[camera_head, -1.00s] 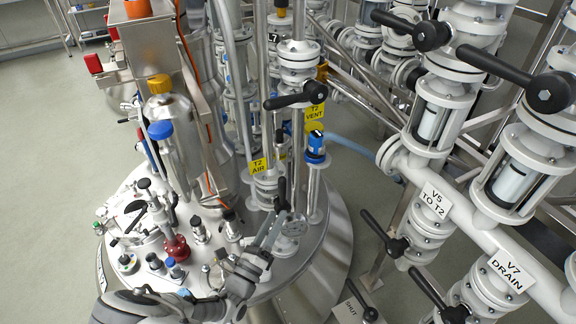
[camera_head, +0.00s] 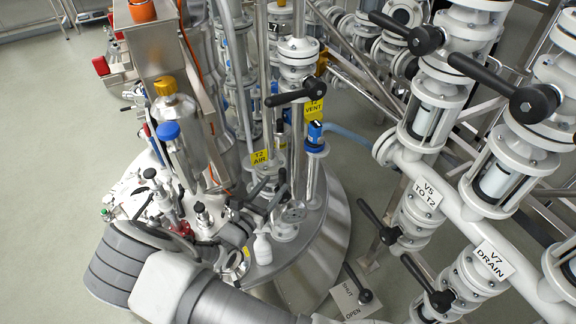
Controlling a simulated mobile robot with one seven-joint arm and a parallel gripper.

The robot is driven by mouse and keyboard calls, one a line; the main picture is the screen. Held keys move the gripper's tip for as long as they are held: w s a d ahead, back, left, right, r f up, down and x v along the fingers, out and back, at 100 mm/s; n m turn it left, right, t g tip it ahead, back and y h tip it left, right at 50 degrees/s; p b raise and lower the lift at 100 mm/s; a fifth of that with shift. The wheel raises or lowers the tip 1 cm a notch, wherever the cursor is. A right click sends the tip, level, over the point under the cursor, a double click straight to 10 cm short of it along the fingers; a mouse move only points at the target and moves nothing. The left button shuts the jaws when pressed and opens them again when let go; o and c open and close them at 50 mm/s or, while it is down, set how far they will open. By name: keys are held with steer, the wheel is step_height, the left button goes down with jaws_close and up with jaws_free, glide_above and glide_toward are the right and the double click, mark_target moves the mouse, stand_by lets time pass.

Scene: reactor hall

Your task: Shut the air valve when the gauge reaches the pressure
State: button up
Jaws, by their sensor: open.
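The yellow T2 AIR tag (camera_head: 260,157) hangs on a pipe fitting above the steel tank lid. A black lever (camera_head: 281,178) stands just to its right and below; it appears to be the air valve's handle. My gripper (camera_head: 268,196) is open, with its grey fingers just below the tag and close to this lever. I cannot tell whether they touch it. A round disc-shaped fitting (camera_head: 292,212) stands right of the fingers and may be the gauge; no reading can be made out. My arm hides the front left of the lid.
A yellow T2 VENT tag (camera_head: 313,107) and blue-capped fitting (camera_head: 315,132) stand behind right. A horizontal black lever (camera_head: 291,93) juts out above. A small white bottle-like thing (camera_head: 262,248) is near my gripper. V5 (camera_head: 428,194) and V7 (camera_head: 494,260) pipework fills the right. Floor at left is clear.

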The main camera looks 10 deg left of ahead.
steer(key=x, duration=0.9)
steer(key=shift+p, duration=0.3)
steer(key=shift+s, duration=0.1)
jaws_close()
stand_by(0.8)
